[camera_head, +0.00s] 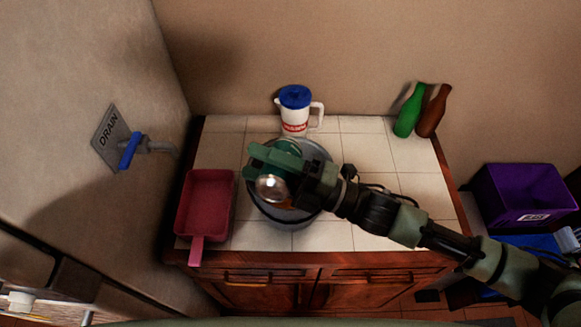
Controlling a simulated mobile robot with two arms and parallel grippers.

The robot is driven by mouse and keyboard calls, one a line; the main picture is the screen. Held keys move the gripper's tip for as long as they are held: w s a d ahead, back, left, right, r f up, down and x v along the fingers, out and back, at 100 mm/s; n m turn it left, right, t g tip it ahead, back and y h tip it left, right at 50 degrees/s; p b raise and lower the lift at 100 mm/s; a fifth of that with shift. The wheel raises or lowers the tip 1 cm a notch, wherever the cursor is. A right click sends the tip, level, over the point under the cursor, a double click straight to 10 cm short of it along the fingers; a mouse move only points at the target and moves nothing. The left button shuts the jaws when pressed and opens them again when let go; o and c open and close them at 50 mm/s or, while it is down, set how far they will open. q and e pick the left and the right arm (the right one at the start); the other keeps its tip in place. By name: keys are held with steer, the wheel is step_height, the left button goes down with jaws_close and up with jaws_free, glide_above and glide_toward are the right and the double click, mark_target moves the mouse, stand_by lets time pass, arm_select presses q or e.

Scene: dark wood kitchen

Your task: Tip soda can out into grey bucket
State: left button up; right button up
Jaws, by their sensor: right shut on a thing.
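The grey bucket (268,228) stands on the tiled counter top, partly hidden under my right gripper and forearm. My right gripper (274,172) is over the bucket's opening and is shut on the soda can (271,188). The can's round silver end faces the camera, so it looks tilted over rather than upright. Most of its body is hidden by the green gripper parts. A small orange patch shows just below the can; I cannot tell whether it is the can's side or the bucket's contents. My left gripper is not in view.
A white jug with a blue lid (295,112) stands behind the bucket. A red dustpan (206,204) lies left of it. Green (408,115) and brown (434,112) bottles stand at the back right. A purple bin (515,196) is right of the counter. A drain tap (131,150) juts from the left wall.

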steer(key=shift+f+m, duration=0.15)
steer(key=shift+m, duration=0.35)
steer(key=shift+w+d+r+m+t+h+p, duration=0.15)
steer(key=shift+r+m+t+p, duration=0.1)
steer(key=shift+m+p, duration=0.3)
steer(key=shift+w+a+r+m+t+h+p, duration=0.15)
steer(key=shift+r+m+t+p, duration=0.1)
steer(key=shift+m+p, duration=0.25)
steer(key=shift+w+d+f+m+t, duration=0.15)
steer(key=shift+f+m+t, duration=0.1)
steer(key=shift+m, duration=0.35)
steer(key=shift+w+d+f+m+t, duration=0.15)
steer(key=shift+m+t, duration=0.1)
steer(key=shift+m, duration=0.3)
steer(key=shift+w+r+m+t+h+p, duration=0.3)
steer(key=shift+w+r+m+h+p, duration=0.1)
steer(key=shift+m+p, duration=0.7)
steer(key=shift+w+d+f+m, duration=0.1)
steer(key=shift+w+f+m, duration=0.4)
steer(key=shift+m, duration=0.5)
steer(key=shift+m+h+p, duration=0.3)
steer(key=shift+p, duration=0.2)
steer(key=shift+w+d+r+m, duration=0.1)
steer(key=shift+w+m, duration=0.1)
steer(key=shift+m, duration=0.2)
